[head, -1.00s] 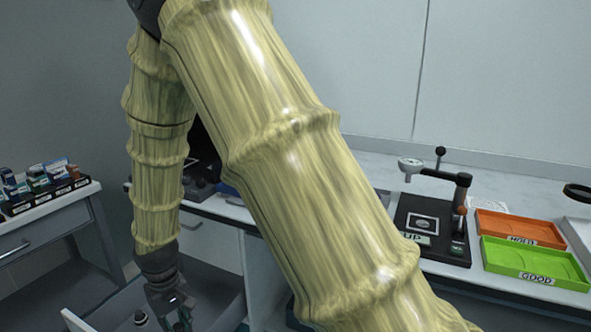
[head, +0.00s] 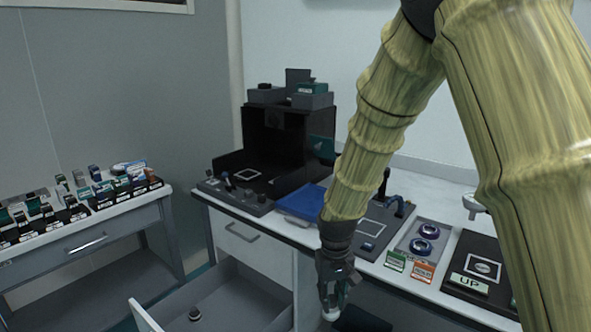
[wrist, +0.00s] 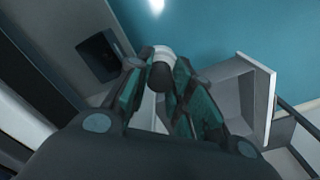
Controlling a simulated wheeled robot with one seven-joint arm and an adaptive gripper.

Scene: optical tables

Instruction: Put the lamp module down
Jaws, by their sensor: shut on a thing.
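My gripper (head: 334,288) points down in front of the workbench, to the right of the open drawer. It is shut on a small piece with a white end and a dark body, which I take for the lamp module (head: 330,314). In the wrist view the lamp module (wrist: 163,68) sits between the two greenish fingers of my gripper (wrist: 165,85). The fingers hide much of it. It hangs free, with no surface visibly touching it.
The open drawer (head: 142,316) holds a small dark round piece (head: 194,314). A side table (head: 118,208) at left bears several modules.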

